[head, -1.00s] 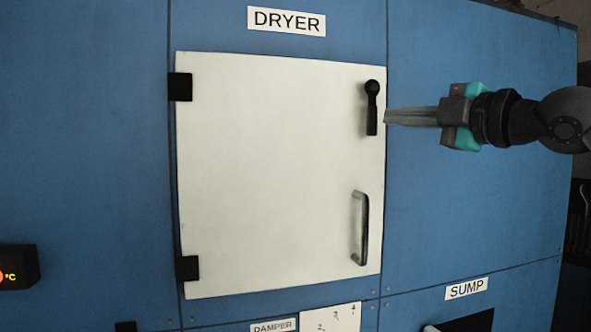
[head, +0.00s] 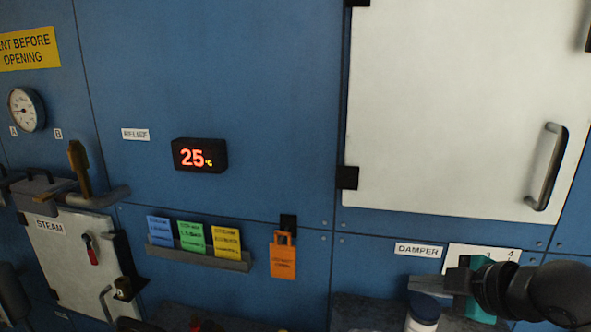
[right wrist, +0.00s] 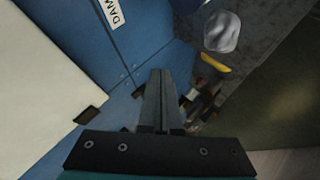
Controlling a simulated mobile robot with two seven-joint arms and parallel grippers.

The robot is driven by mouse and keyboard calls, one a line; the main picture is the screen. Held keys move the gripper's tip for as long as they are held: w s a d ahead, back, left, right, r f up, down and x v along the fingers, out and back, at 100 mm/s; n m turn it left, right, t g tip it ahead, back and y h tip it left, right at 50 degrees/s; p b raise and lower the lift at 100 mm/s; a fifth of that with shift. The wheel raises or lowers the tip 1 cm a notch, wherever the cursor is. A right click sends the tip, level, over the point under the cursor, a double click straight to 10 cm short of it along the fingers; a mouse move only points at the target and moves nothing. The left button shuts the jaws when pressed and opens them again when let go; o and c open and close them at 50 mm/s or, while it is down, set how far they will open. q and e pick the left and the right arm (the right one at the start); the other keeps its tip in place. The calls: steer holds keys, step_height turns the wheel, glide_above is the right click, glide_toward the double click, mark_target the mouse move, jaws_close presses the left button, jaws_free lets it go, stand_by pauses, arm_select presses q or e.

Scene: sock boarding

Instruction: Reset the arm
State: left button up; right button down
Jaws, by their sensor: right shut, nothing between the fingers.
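My right gripper (head: 412,284) is at the lower right of the head view, with its arm coming in from the right edge. Its fingers point left, just below the DAMPER label (head: 418,250). In the right wrist view the fingers (right wrist: 162,85) lie together, shut and empty. The pale dryer door (head: 440,120) is above the gripper and lies flat against the blue wall. Its bar handle (head: 546,166) is clear of the gripper. My left gripper is not in view.
An orange tag (head: 283,256) hangs on the wall. A card rack (head: 198,256), a display reading 25 (head: 199,155), and a STEAM door (head: 60,262) with valves are further left.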

steer(key=s+a+f+m+g+h, duration=0.1)
steer(key=s+a+f+m, duration=0.2)
steer(key=s+f, duration=0.3)
steer(key=s+a+f+m+g, duration=0.1)
steer(key=s+a+f+m, duration=0.25)
steer(key=f, duration=0.45)
steer(key=s+d+f+m+g+h, duration=0.1)
steer(key=s+f+m+g+h, duration=0.2)
steer(key=s, duration=0.4)
steer(key=s+f+m+g, duration=0.1)
steer(key=s+f+m, duration=0.35)
steer(key=s, duration=0.25)
step_height(320, 180, down, 29)
steer(key=s+g+b, duration=0.2)
steer(key=s+b, duration=0.1)
steer(key=b, duration=0.4)
arm_select(q)
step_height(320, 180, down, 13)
steer(key=b, duration=0.6)
arm_select(e)
steer(key=s+d+f, duration=0.1)
steer(key=s+f, duration=0.6)
steer(key=f, duration=0.3)
steer(key=s+d+f, duration=0.2)
steer(key=s+f, duration=0.6)
steer(key=f, duration=0.2)
steer(key=shift+n+g, duration=0.4)
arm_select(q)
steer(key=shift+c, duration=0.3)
